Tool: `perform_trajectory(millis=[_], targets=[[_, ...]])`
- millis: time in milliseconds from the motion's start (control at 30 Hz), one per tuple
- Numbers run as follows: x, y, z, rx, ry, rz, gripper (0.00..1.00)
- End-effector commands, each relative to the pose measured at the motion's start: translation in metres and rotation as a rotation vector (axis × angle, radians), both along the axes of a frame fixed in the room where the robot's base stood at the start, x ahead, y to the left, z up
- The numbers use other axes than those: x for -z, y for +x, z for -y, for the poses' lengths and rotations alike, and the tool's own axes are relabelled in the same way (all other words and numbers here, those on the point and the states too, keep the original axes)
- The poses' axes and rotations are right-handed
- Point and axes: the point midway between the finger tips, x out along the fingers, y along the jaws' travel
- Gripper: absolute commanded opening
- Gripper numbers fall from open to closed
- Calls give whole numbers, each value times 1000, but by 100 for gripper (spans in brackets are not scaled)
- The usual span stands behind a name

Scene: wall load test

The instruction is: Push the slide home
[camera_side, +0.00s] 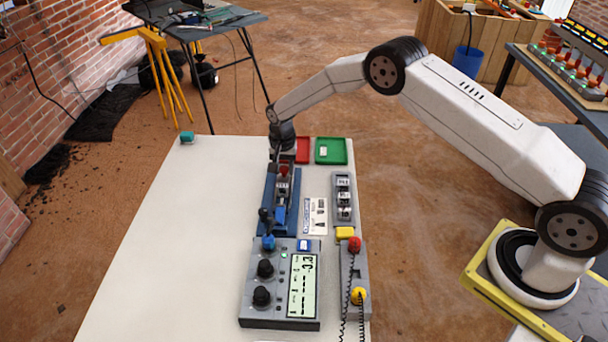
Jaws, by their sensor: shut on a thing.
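The slide (283,186) is a small grey and dark carriage with a red part on top. It sits in a long blue base (293,207) on the pale table. My gripper (276,163) comes down at the far end of the blue base and is shut on the slide. The fingers are small and dark here, so the exact grip point is hard to see. A blue block (280,215) lies in the near part of the base, in front of the slide.
A grey meter (282,284) with knobs and a display stands just in front of the base. A grey unit (343,198) and a probe box (353,275) stand to the right. Red (303,146) and green (331,151) trays lie behind. The table's left side is largely clear.

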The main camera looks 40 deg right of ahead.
Motion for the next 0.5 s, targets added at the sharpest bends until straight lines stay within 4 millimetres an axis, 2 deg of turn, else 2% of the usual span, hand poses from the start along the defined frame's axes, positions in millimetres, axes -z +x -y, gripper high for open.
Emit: perform_trajectory(millis=[500], targets=[[0, -8, -8, -1, 0, 0, 0]])
